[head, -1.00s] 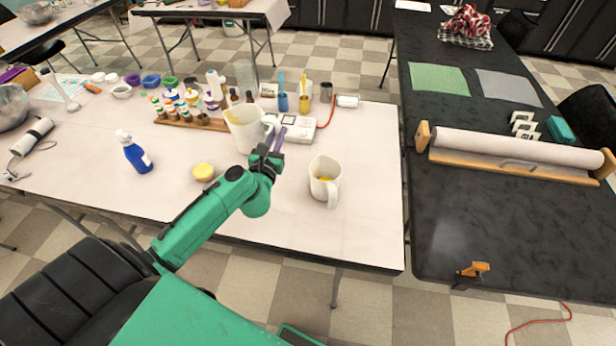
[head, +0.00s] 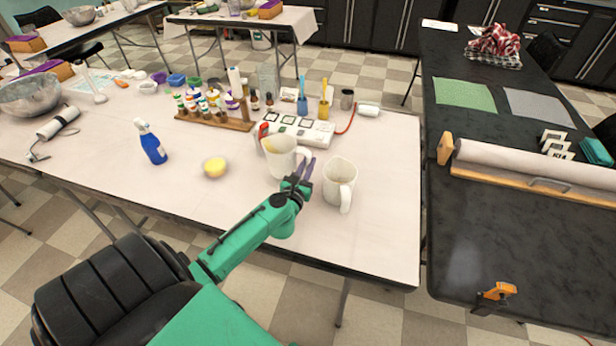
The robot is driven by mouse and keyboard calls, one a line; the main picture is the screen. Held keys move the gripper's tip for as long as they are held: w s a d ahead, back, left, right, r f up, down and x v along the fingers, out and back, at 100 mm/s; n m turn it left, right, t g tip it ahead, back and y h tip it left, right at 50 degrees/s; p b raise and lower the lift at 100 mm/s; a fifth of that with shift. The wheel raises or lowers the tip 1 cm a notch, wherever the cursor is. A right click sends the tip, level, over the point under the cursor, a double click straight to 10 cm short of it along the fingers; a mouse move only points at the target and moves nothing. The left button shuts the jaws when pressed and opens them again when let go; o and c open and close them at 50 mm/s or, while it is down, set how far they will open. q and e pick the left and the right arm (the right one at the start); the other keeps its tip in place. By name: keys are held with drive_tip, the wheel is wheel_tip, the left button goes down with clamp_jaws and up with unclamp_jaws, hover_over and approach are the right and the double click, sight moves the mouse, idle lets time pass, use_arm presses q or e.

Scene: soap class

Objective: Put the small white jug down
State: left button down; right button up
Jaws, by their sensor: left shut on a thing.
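My left gripper (head: 302,174) is shut on the handle side of a white jug (head: 281,158), which is upright with its mouth up. The jug is at the middle of the white-topped table (head: 230,215), in front of the white device. I cannot tell whether its base touches the tabletop. A second white jug (head: 338,182) stands upright just right of the gripper, its handle toward me. The gripper partly hides the held jug's right side. My right gripper is out of view.
A white device (head: 317,132) with dark squares and a red-and-grey object (head: 263,131) are close behind the held jug. A bottle rack (head: 235,123) is behind left. The table's front is clear.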

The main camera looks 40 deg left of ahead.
use_arm(q)
drive_tip(key=shift+f+b, duration=0.6)
drive_tip(key=shift+f, duration=0.95)
drive_tip(key=c, duration=0.9)
unclamp_jaws()
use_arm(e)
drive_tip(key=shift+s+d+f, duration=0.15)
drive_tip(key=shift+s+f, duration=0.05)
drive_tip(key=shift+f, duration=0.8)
use_arm(q)
drive_tip(key=shift+r, duration=0.15)
drive_tip(key=shift+s+d+r, duration=0.1)
drive_tip(key=shift+s, duration=0.05)
drive_tip(key=b+v, duration=0.1)
drive_tip(key=v, duration=1)
drive_tip(key=shift+s, duration=0.35)
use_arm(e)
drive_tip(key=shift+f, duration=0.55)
use_arm(q)
drive_tip(key=shift+d, duration=0.1)
